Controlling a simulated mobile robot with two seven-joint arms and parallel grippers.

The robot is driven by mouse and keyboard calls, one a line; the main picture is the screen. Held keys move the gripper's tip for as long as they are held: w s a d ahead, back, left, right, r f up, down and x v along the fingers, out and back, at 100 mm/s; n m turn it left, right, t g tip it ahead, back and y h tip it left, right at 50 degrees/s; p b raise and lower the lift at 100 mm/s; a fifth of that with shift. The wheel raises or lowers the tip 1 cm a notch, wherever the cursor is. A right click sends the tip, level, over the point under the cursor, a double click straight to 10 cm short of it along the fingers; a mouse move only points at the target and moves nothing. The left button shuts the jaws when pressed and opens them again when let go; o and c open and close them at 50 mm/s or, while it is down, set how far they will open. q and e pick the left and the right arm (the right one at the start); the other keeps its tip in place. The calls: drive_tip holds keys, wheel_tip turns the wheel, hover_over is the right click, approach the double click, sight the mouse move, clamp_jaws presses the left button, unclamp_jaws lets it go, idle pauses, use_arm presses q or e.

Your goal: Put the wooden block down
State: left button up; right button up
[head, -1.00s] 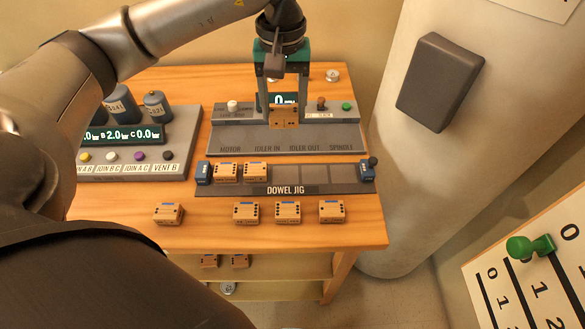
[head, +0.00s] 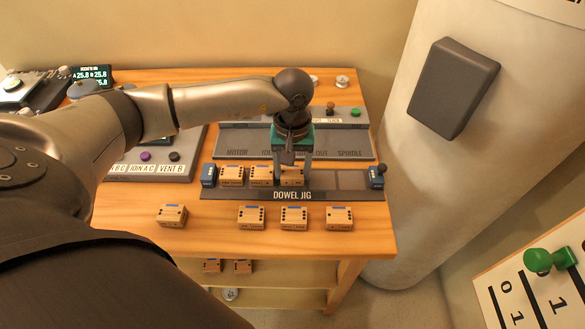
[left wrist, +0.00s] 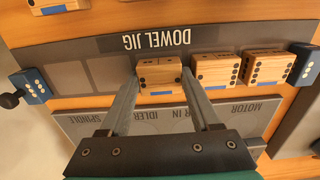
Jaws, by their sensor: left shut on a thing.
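The wooden block (head: 291,182) is between the fingers of my left gripper (head: 292,176), at the third place of the dowel jig (head: 350,180). The left wrist view shows the block (left wrist: 160,76) in line with two other blocks in the jig, with a finger on each side. My left gripper (left wrist: 160,80) is shut on it and points down. I cannot tell whether the block's underside touches the jig. The two seated blocks (head: 231,174) (head: 261,175) are to its left in the head view. My right gripper is not in view.
Several loose blocks (head: 251,217) lie along the table's front edge. A grey machine panel (head: 345,148) with knobs stands behind the jig. Blue end stops (head: 376,177) bound the jig, and the places right of the held block are empty.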

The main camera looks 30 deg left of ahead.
sight(293, 172)
use_arm(q)
drive_tip(key=shift+f, duration=0.15)
drive_tip(key=o, duration=1)
drive_tip(key=shift+o, duration=0.2)
drive_tip(key=shift+r, duration=0.25)
wheel_tip(293, 172, up, 12)
drive_tip(key=p, duration=0.1)
drive_tip(key=shift+d, duration=0.1)
